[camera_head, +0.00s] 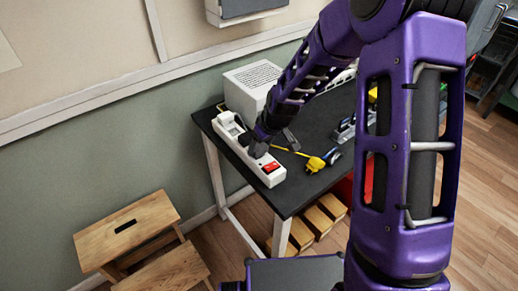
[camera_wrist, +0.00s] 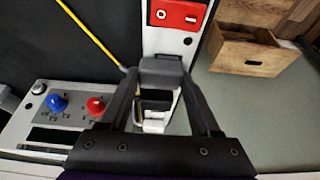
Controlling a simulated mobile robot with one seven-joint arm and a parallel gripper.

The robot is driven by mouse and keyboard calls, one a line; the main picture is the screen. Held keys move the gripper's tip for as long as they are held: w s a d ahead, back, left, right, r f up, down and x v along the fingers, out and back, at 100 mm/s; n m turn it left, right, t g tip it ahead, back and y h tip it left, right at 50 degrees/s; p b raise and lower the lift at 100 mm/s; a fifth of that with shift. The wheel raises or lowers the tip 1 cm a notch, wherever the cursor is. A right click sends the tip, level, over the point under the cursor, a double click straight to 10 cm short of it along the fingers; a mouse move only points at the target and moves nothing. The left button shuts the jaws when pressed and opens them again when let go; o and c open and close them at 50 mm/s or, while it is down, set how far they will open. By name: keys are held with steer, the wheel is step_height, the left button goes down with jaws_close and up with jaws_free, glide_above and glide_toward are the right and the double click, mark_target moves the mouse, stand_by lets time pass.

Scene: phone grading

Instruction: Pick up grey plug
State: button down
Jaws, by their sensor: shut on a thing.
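My gripper (camera_head: 258,143) is over the white power strip (camera_head: 228,128) at the left edge of the dark table. In the wrist view its fingers (camera_wrist: 163,80) close on a grey block that looks like the grey plug (camera_wrist: 163,67), over the strip beside the red switch (camera_wrist: 178,14). I cannot tell whether the plug is still seated in the strip. In the head view the plug is hidden by my gripper. The strip (camera_wrist: 162,42) also shows in the wrist view, with part of it seen between the fingers.
A yellow plug (camera_head: 315,164) with a yellow cable lies on the table (camera_head: 300,190) to the right. A white box (camera_head: 252,86) stands behind the strip. A panel with blue and red knobs (camera_wrist: 75,105) shows in the wrist view. A wooden stool (camera_head: 125,230) stands left of the table.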

mark_target(260, 148)
step_height(260, 148, up, 10)
steer(key=shift+p, duration=0.4)
